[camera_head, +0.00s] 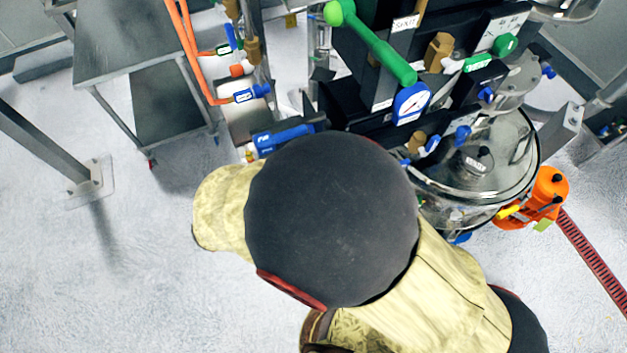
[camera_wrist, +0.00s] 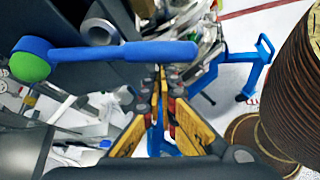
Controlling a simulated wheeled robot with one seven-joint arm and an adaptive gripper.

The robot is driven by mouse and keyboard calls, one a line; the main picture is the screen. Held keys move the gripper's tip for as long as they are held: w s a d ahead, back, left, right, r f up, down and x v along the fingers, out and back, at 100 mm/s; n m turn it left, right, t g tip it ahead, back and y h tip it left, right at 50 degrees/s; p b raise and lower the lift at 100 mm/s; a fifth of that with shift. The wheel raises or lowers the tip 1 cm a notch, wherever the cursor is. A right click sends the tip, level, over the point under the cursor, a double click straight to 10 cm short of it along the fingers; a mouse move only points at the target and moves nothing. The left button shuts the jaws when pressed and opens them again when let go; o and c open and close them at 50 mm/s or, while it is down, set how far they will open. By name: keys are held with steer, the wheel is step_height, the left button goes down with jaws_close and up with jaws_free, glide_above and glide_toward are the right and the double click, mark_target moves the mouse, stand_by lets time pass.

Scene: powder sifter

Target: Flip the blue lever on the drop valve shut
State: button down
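In the wrist view, a long blue lever (camera_wrist: 120,52) runs nearly level across the upper left, with a green and blue rounded end at its left. My gripper (camera_wrist: 160,78) has yellow and black fingers that converge, and their tips meet just below the lever's right part. Nothing shows between the tips. I cannot tell whether they touch the lever. In the head view, my arm hides the gripper. A blue handle-like part (camera_head: 285,138) shows just above my arm, left of the machine; I cannot tell whether it is the same lever. The drop valve's body is not clearly seen.
A brown ribbed cylinder (camera_wrist: 292,85) stands close at the right in the wrist view. A blue frame (camera_wrist: 240,78) is behind. In the head view, a green lever (camera_head: 375,45), a gauge (camera_head: 411,103) and a clear vessel (camera_head: 510,150) crowd the machine.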

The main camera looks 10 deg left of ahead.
step_height(320, 180, up, 7)
steer(key=s+n+g+h+p, duration=0.1)
steer(key=n+g+p, duration=0.1)
steer(key=p, duration=0.5)
steer(key=shift+s+d+f, duration=0.15)
steer(key=shift+d, duration=0.3)
steer(key=s+a+r+b, duration=0.1)
steer(key=s+a+b, duration=0.2)
steer(key=s+a, duration=0.2)
steer(key=a, duration=0.3)
